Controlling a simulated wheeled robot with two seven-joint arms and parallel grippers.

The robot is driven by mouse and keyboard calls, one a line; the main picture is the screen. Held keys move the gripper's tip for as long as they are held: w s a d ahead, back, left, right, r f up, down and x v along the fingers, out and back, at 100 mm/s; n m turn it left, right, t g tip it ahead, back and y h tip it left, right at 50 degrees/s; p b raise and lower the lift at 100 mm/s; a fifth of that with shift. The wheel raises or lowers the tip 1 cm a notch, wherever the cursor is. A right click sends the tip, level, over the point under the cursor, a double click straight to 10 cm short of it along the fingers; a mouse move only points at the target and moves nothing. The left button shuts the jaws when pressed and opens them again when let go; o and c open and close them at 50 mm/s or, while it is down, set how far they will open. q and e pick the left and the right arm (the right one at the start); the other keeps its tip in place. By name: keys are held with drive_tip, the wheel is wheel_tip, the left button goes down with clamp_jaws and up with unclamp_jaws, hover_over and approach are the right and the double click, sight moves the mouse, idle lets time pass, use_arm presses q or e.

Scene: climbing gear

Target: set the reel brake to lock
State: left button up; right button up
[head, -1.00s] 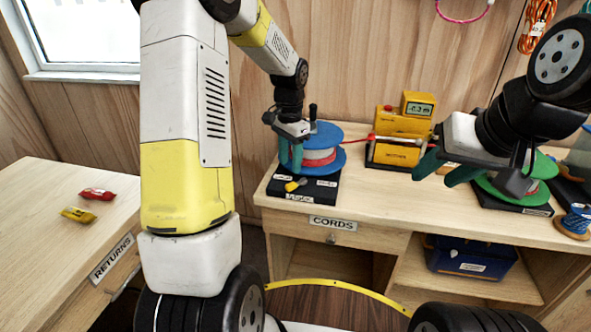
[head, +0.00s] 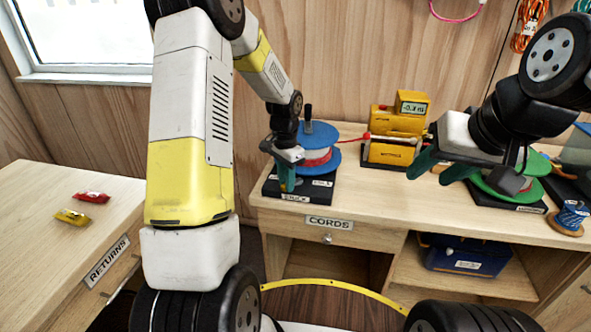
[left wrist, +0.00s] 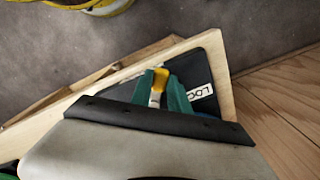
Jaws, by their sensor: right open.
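The cord reel (head: 320,135) has blue flanges and red cord and stands on a black base (head: 320,194) on the bench. My left gripper (head: 287,180) points down at the front left of this base. In the left wrist view, its green fingers (left wrist: 163,88) are close on both sides of the yellow-tipped brake lever (left wrist: 160,76), seemingly shut on it. A white label reading "LOC…" (left wrist: 201,92) lies right of the fingers, partly cut off. The lever is hidden in the head view. My right gripper (head: 440,168) is open and empty, in front of a green reel (head: 500,190).
A yellow gauge box (head: 396,135) stands right of the blue reel, with red cord running to it. A small blue spool (head: 570,218) is at far right. A blue bin (head: 467,256) is on the shelf below. Red and yellow packets (head: 72,217) lie on the returns table.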

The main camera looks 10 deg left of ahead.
use_arm(q)
clamp_jaws()
drive_tip(key=shift+w+a+m, duration=0.25)
drive_tip(key=shift+m, duration=0.55)
drive_tip(key=o, duration=0.7)
unclamp_jaws()
drive_tip(key=shift+c, duration=0.2)
drive_tip(key=shift+r, duration=3.95)
